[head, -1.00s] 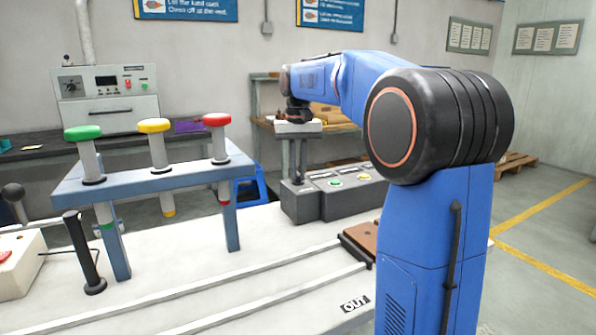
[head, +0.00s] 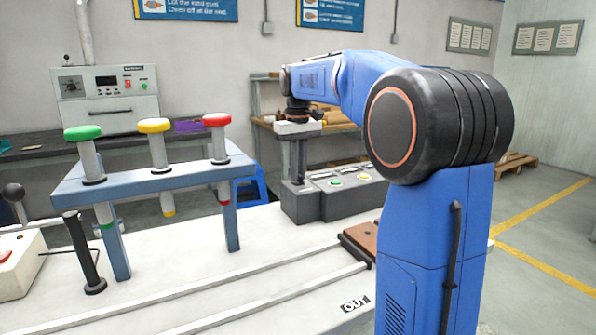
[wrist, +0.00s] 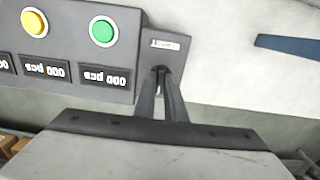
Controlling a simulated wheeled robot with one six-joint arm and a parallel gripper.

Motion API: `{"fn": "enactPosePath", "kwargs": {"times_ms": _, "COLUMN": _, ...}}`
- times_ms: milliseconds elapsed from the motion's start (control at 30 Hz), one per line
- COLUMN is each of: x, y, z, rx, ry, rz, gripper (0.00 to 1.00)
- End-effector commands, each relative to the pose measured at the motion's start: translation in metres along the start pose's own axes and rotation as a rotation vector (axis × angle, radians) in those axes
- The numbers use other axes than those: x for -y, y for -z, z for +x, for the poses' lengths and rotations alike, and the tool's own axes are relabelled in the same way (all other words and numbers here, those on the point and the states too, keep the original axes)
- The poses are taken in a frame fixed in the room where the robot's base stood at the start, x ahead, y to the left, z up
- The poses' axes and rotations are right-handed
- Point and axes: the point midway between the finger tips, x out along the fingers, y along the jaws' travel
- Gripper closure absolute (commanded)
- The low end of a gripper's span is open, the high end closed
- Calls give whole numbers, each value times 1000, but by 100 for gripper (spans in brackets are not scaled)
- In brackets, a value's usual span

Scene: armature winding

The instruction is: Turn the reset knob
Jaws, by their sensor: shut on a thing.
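The reset knob (wrist: 159,70) is a small dark knob on a grey box (wrist: 176,62) with a small label above it, in the wrist view. My gripper (wrist: 163,82) reaches down with both fingers close together at the knob, shut on it; the fingertips hide most of it. In the head view my gripper (head: 298,181) points straight down onto the left end of the grey control box (head: 300,208). The knob itself is hidden there.
Beside the knob is a counter panel with a green button (wrist: 102,31), a yellow button (wrist: 34,22) and display labels. A blue stand (head: 150,176) with green, yellow and red capped plungers stands left. Rails cross the white table (head: 190,262) in front.

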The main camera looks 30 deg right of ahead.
Motion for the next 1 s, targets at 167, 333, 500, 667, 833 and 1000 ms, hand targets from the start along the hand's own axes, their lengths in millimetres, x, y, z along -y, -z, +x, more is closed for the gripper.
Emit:
{"fn": "enactPosePath", "kwargs": {"times_ms": 167, "x": 0, "y": 0, "z": -1, "rx": -3, "ry": -1, "rz": 0, "gripper": 85}}
{"fn": "enactPosePath", "kwargs": {"times_ms": 333, "x": 0, "y": 0, "z": 0, "rx": -2, "ry": 0, "rz": 0, "gripper": 71}}
{"fn": "enactPosePath", "kwargs": {"times_ms": 500, "x": 0, "y": 0, "z": 0, "rx": -1, "ry": 0, "rz": 0, "gripper": 71}}
{"fn": "enactPosePath", "kwargs": {"times_ms": 667, "x": 0, "y": 0, "z": -9, "rx": -1, "ry": 0, "rz": 0, "gripper": 71}}
{"fn": "enactPosePath", "kwargs": {"times_ms": 833, "x": 0, "y": 1, "z": -35, "rx": -4, "ry": -1, "rz": 0, "gripper": 71}}
{"fn": "enactPosePath", "kwargs": {"times_ms": 1000, "x": 0, "y": 1, "z": -69, "rx": -4, "ry": -1, "rz": 0, "gripper": 71}}
